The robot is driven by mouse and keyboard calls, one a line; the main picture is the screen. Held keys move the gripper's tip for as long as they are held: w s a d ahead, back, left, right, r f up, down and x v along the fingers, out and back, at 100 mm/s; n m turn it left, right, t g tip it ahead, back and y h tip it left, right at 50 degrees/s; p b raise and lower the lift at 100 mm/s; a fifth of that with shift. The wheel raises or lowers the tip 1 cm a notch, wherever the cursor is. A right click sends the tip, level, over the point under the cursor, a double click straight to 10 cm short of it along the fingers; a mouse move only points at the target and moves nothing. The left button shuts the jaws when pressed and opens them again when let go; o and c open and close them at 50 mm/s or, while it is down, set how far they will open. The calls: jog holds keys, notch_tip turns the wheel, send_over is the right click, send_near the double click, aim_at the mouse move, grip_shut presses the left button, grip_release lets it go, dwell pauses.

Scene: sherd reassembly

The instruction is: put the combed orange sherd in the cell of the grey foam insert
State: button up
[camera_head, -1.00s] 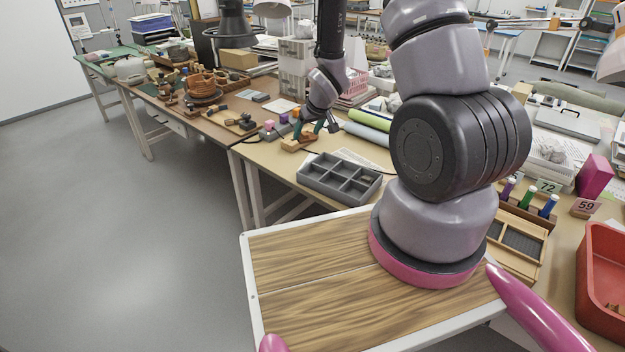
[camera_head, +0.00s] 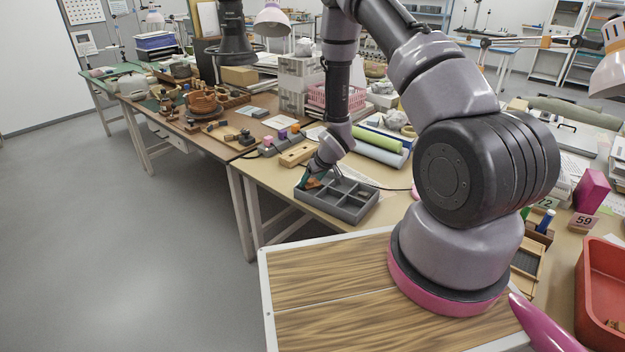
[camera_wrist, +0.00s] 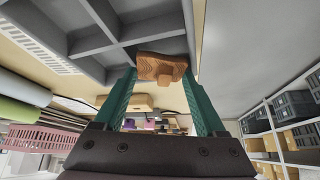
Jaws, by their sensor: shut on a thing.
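The combed orange sherd (camera_wrist: 162,66) is between the two green fingers of my gripper (camera_wrist: 162,80) in the wrist view, its grooved face showing. My gripper is shut on it. In the head view the sherd (camera_head: 313,183) is a small orange patch at the fingertips, partly covered by the gripper (camera_head: 309,181). The grey foam insert (camera_head: 345,213) is an open tray with several cells. My gripper is over its left end. In the wrist view the insert's walls (camera_wrist: 110,28) fill the upper left, close to the sherd. I cannot tell whether the sherd touches the insert.
A wooden block (camera_head: 297,155) lies behind the insert, with green and pale rolls (camera_head: 370,140) to its right. A pink basket (camera_head: 335,97) stands further back. A red bin (camera_head: 600,290) is at the right. The table edge runs just in front of the insert.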

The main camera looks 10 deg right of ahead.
jog(key=shift+f, duration=0.1)
jog(key=shift+f, duration=0.5)
jog(key=o, duration=1.3)
jog(key=s+d+r+m+h, duration=0.1)
jog(key=s+d+r, duration=0.2)
jog(key=r, duration=0.9)
jog(key=s+d+r+m, duration=0.2)
jog(key=s+r, duration=0.1)
jog(key=r, duration=0.8)
jog(key=s+d+r+m+h, duration=0.1)
jog(key=s+d+r, duration=0.2)
jog(key=r, duration=0.9)
jog(key=s+a+r+m, duration=0.1)
jog(key=s+r, duration=0.4)
jog(key=s, duration=0.1)
jog(key=s+a+r+m+y, duration=0.1)
jog(key=s+r, duration=0.5)
jog(key=s, duration=0.1)
jog(key=s+r+m+t, duration=0.1)
jog(key=s+r+m, duration=0.1)
jog(key=s+r, duration=0.4)
jog(key=shift+s+a+y, duration=0.4)
jog(key=shift+s, duration=0.35)
